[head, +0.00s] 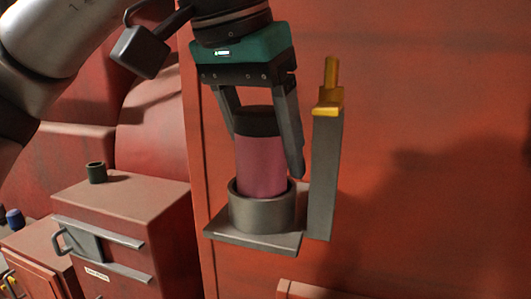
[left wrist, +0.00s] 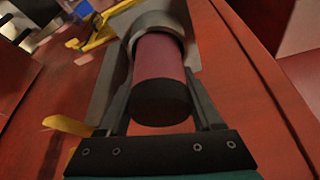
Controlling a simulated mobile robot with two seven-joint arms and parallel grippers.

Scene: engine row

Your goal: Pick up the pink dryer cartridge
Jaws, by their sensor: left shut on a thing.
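The pink dryer cartridge (head: 261,165) stands upright with its black cap up. Its lower end sits inside a grey ring-shaped cup (head: 262,210) on a small bracket shelf. My left gripper (head: 268,168) comes down from above, with a finger on each side of the cartridge, shut on it. In the left wrist view the cartridge (left wrist: 160,55) lies between the two fingers (left wrist: 165,95), its black cap nearest the camera. The bottom of the cartridge is hidden in the cup. My right gripper is not in view.
A grey upright post (head: 324,175) with a yellow top (head: 329,95) rises close to the right of the gripper. A red wall (head: 430,150) stands behind. At the left, a red cabinet (head: 130,215) carries a small dark green cup (head: 96,172).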

